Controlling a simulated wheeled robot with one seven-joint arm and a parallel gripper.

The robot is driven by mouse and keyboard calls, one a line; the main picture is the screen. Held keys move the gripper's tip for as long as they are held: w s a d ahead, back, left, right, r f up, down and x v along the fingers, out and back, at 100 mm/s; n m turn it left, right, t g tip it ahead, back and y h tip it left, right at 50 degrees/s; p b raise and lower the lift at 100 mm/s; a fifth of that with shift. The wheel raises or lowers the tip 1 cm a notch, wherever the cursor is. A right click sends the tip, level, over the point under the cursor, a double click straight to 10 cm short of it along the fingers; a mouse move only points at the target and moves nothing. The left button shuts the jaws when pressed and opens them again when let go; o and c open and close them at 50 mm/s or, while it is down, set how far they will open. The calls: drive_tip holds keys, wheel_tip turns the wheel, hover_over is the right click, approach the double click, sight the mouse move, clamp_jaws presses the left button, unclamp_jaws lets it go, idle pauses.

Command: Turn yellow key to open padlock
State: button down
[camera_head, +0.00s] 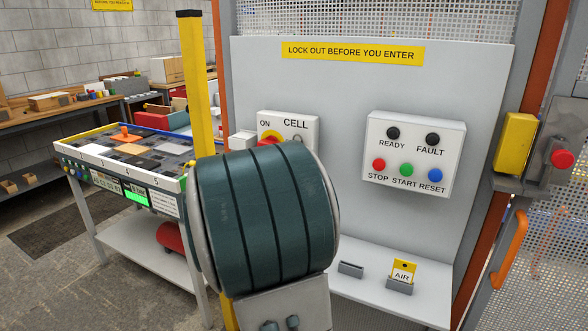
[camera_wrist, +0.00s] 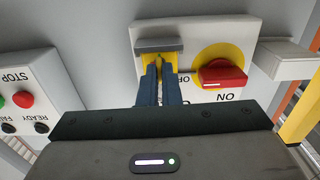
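In the wrist view my gripper (camera_wrist: 160,68) has its two dark blue fingers close together, with a narrow gap. Their tips are at a small yellow piece (camera_wrist: 159,58) under a grey bar (camera_wrist: 158,45) on the white CELL switch box (camera_wrist: 192,30). The yellow key appears to be pinched between the tips, mostly hidden by them. I cannot separate key from padlock clearly. A red rotary switch (camera_wrist: 222,73) on a yellow disc is beside the fingers, near the ON label. In the head view my arm hides my gripper and most of the CELL box (camera_head: 305,128).
A push-button box (camera_head: 413,155) is on the grey panel to the right. Below it, a shelf (camera_head: 350,295) holds a small empty holder (camera_head: 351,269) and a yellow AIR tag (camera_head: 403,268) in another. A yellow post (camera_head: 196,90) stands left of my arm.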

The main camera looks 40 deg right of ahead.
drive_tip(key=c, duration=1.6)
unclamp_jaws()
drive_tip(key=shift+o, duration=0.2)
drive_tip(key=shift+a, duration=0.1)
drive_tip(key=v, duration=1.3)
drive_tip(key=shift+s+a+p, duration=0.2)
drive_tip(key=shift+a+p, duration=0.1)
drive_tip(key=shift+w, duration=0.1)
